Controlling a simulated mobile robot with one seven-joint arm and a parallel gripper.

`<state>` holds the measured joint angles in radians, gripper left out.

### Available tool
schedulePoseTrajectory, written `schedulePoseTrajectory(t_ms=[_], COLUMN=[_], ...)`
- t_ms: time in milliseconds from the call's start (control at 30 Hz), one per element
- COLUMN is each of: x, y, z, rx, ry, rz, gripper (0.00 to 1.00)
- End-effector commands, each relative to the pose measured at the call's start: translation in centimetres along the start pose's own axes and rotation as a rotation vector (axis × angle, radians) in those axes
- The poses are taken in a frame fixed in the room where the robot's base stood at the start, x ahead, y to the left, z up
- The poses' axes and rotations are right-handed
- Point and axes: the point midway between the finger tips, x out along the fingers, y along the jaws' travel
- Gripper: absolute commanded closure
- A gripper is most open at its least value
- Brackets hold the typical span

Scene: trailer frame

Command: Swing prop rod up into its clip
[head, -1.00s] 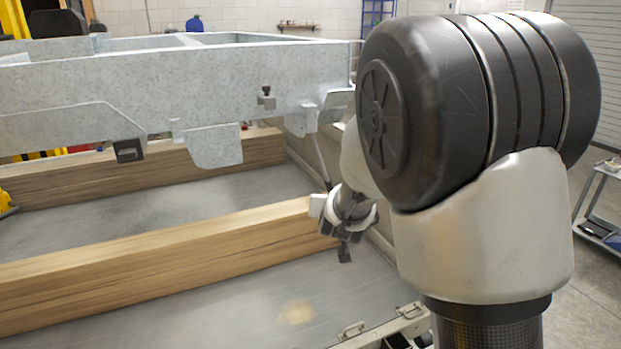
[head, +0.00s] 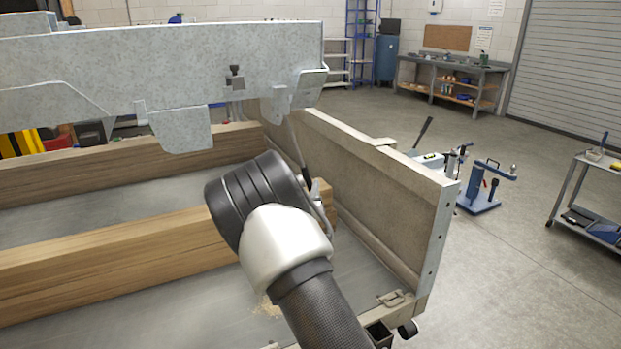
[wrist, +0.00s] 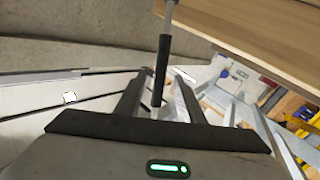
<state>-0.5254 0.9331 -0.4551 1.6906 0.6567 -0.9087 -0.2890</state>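The thin grey prop rod (head: 297,145) hangs from a bracket at the right end of the grey frame beam and leans down to the right. Its lower part has a black sleeve, seen in the wrist view (wrist: 163,65). A small dark clip (head: 235,76) sits on the beam's face, left of the rod's upper end. My gripper (head: 318,195) is low at the rod's lower end, mostly hidden behind my arm in the head view. In the wrist view my gripper (wrist: 160,82) has its fingers apart, with the sleeve between them and a gap on each side.
Wooden beams (head: 120,245) lie across the grey floor below the frame. A tan side wall (head: 365,185) stands close to the right of the rod. A blue jack (head: 482,190) and a trolley (head: 590,205) stand on open concrete farther right.

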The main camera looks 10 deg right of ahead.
Motion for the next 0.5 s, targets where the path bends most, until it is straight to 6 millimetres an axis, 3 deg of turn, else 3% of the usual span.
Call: schedulePoseTrajectory(t_ms=[200,500], x=[4.7,8.2], y=[0.1,0.0], z=[0.1,0.1], rx=[0.000,0.001], ry=[0.001,-0.001], rz=[0.002,0.001], gripper=[0.65,0.65])
